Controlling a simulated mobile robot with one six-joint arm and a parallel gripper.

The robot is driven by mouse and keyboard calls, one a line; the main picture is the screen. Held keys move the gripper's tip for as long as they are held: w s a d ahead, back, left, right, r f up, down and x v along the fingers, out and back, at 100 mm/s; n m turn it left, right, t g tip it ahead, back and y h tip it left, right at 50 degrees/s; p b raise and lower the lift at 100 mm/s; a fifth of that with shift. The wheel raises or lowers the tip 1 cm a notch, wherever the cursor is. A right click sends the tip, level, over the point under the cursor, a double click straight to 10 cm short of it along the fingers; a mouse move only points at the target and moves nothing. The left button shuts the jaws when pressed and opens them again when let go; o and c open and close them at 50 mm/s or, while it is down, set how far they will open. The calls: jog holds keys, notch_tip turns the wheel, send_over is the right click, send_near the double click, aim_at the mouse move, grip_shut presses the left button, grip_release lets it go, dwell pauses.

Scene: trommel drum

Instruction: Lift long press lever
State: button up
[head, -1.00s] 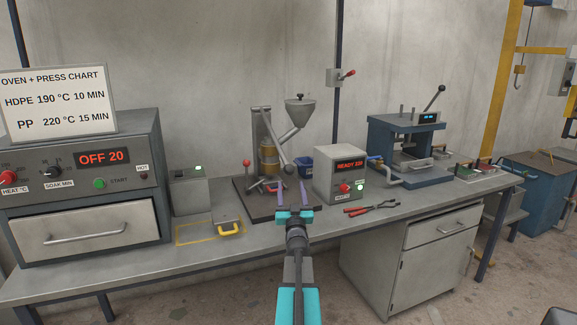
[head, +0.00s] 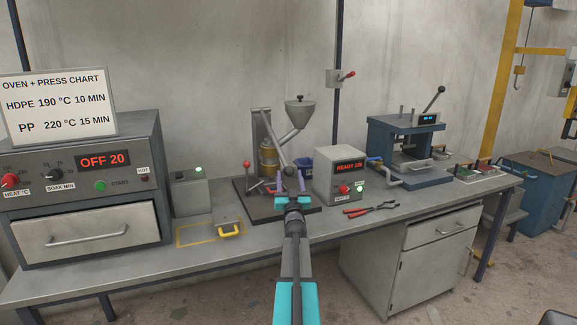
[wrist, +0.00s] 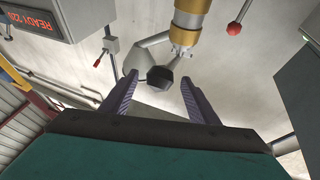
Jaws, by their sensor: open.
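The long press lever (head: 279,146) is a grey bar on the bench press with the hopper. It slants down from the top of the press column to a dark grip at its lower end. My gripper (head: 289,182) is open, with its two purple fingers pointing up and forward just below that lower end. In the wrist view the dark grip (wrist: 162,77) appears between the fingertips of my open gripper (wrist: 158,79). Contact cannot be told. The fingers partly hide the press base in the head view.
A grey control box (head: 339,175) reading READY stands close right of the press. A red-knobbed lever (head: 247,165) stands at its left. Red-handled pliers (head: 371,208) and a yellow-handled mould (head: 229,227) lie on the bench. A blue bin (head: 306,166) is behind.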

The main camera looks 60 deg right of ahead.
aim_at(288, 165)
jog(key=shift+p+x, duration=0.7)
jog(key=shift+x, duration=2.65)
jog(key=shift+r, duration=0.1)
jog(key=shift+s, duration=0.1)
jog(key=c, duration=1.4)
